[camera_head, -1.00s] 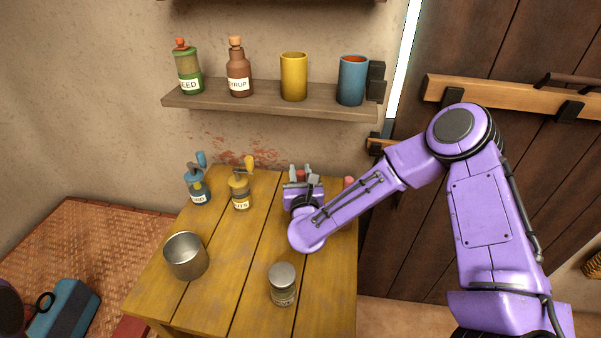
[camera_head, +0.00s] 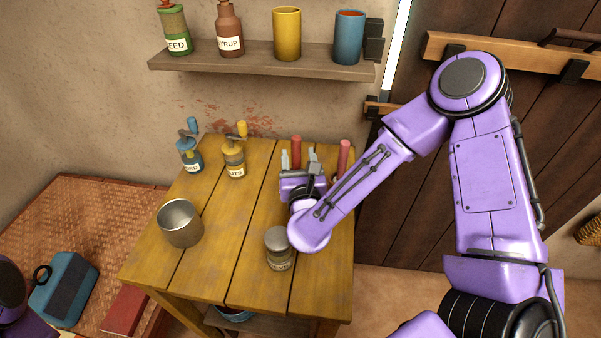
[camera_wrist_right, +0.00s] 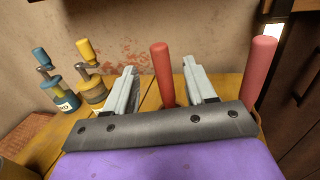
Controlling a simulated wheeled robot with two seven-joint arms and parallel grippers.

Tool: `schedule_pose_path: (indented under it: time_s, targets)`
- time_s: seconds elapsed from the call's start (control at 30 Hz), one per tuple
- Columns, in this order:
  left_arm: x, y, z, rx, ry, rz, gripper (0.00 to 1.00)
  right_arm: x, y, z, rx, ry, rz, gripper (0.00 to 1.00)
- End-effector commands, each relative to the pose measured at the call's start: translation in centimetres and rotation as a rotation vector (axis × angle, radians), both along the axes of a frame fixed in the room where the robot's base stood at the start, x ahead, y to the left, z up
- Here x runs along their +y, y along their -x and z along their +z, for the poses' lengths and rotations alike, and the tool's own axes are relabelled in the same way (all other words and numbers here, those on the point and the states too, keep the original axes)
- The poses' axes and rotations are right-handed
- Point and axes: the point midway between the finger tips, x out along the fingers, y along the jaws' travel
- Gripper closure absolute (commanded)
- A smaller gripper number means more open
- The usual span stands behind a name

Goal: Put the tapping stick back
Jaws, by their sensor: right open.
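Two plain red sticks stand upright at the back right of the wooden table; I cannot tell by looks which is the tapping stick. One red stick (camera_head: 296,146) is straight ahead of my right gripper (camera_head: 298,158). In the right wrist view this stick (camera_wrist_right: 162,72) shows between the two spread fingers, with a gap on both sides; its lower end is hidden by the gripper. The other red stick (camera_head: 344,156) stands to the right, outside the fingers, and also shows in the wrist view (camera_wrist_right: 258,75). My right gripper is open and empty. My left gripper is out of view.
A lidded jar (camera_head: 279,250) stands close to my right wrist. A metal cup (camera_head: 180,224) stands at the left, and blue (camera_head: 190,155) and yellow (camera_head: 234,158) cranked grinders at the back left. A shelf (camera_head: 262,61) with bottles and cups hangs above. The table's middle is clear.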

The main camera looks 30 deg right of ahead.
Motion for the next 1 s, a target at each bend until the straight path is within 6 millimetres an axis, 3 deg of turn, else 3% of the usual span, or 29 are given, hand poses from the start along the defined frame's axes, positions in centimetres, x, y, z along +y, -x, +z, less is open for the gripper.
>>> schedule_pose_path:
  time_s: [0.1, 0.3, 1.0]
  targets:
    - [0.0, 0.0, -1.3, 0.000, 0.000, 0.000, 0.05, 1.0, 2.3, -0.4, -0.001, 0.001, 0.004, 0.45]
    - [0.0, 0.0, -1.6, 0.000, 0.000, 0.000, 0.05, 1.6, 4.0, -0.1, 0.000, 0.000, 0.000, 0.45]
    - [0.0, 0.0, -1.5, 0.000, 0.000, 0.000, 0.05, 1.6, 4.0, 0.0, 0.000, -0.001, -0.001, 0.45]
